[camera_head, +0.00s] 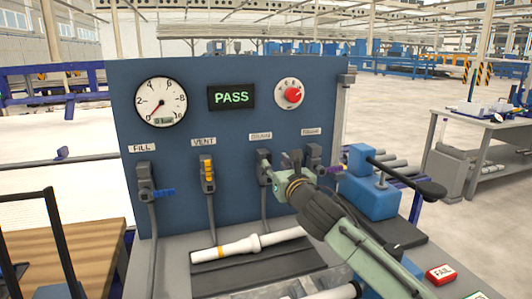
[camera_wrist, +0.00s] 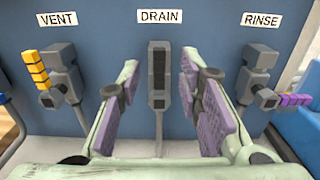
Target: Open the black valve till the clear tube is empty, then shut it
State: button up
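The black valve (camera_wrist: 158,75) is under the DRAIN label in the middle of the wrist view, its dark handle upright in line with the grey body. In the head view the DRAIN valve (camera_head: 263,167) is partly behind my gripper (camera_head: 285,165). My gripper (camera_wrist: 157,85) is open, with one purple-padded finger on each side of the valve and gaps showing between pads and handle. I cannot make out a clear tube or its level. A whitish pipe (camera_head: 240,247) with a collar lies on the bench in the head view.
The yellow-handled VENT valve (camera_wrist: 40,70) is at left, and the purple-handled RINSE valve (camera_wrist: 262,90) is close at right. The blue panel (camera_head: 125,110) has a gauge (camera_head: 160,102), a PASS display (camera_head: 231,96) and a red knob (camera_head: 292,94). A blue press (camera_head: 370,185) stands right.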

aim_at(269, 157)
jog(key=p+x, duration=0.2)
jog(key=x, duration=0.5)
jog(key=shift+s, duration=0.1)
jog(key=shift+c, duration=0.6)
grip_shut()
